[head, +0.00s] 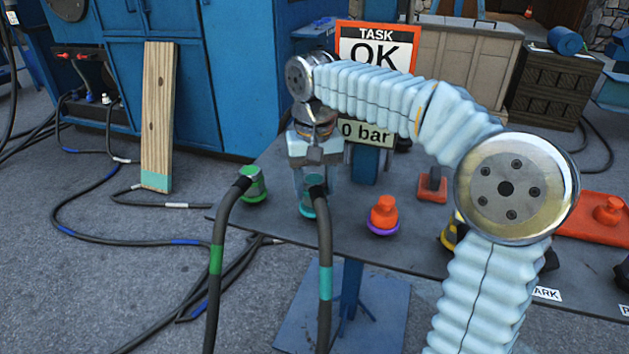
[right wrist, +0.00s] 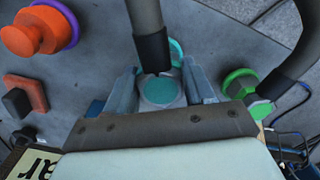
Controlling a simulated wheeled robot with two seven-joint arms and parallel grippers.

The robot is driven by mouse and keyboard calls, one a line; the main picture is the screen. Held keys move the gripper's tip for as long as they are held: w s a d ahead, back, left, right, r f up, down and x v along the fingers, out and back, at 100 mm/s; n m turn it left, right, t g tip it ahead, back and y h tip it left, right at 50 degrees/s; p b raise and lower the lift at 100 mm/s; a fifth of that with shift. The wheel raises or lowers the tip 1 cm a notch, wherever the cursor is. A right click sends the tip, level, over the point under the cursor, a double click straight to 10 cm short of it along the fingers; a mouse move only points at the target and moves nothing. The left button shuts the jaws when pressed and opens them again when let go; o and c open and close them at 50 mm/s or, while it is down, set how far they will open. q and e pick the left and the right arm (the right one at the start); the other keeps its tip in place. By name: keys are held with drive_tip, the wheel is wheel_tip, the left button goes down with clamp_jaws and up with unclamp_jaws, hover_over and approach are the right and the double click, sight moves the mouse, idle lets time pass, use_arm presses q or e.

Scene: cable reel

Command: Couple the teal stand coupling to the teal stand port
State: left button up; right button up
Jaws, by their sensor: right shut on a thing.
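The teal stand coupling (head: 314,187) is on the end of a black hose with a teal band. It is upright at the stand's front edge, directly over a teal ring (head: 308,210) that looks like the teal stand port. My right gripper (head: 312,174) is shut on the coupling from behind. In the right wrist view the fingers (right wrist: 163,88) flank the coupling's teal top (right wrist: 161,90), and part of the teal ring (right wrist: 177,50) shows beyond the hose. Whether the coupling is seated is hidden. My left gripper is out of view.
A green coupling (head: 254,184) with its hose stands just left. An orange cap with a purple ring (head: 383,215) stands to the right on the dark stand plate (head: 405,255). A "TASK OK" sign (head: 376,50) and a "0 bar" display (head: 367,132) stand behind.

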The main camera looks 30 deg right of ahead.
drive_tip(key=shift+p, duration=0.3)
drive_tip(key=shift+f+b, duration=0.35)
drive_tip(key=shift+f, duration=0.1)
idle(0.4)
drive_tip(key=o, duration=1.2)
drive_tip(key=shift+o, duration=0.2)
wheel_tip(320, 180, up, 14)
drive_tip(key=p, duration=0.4)
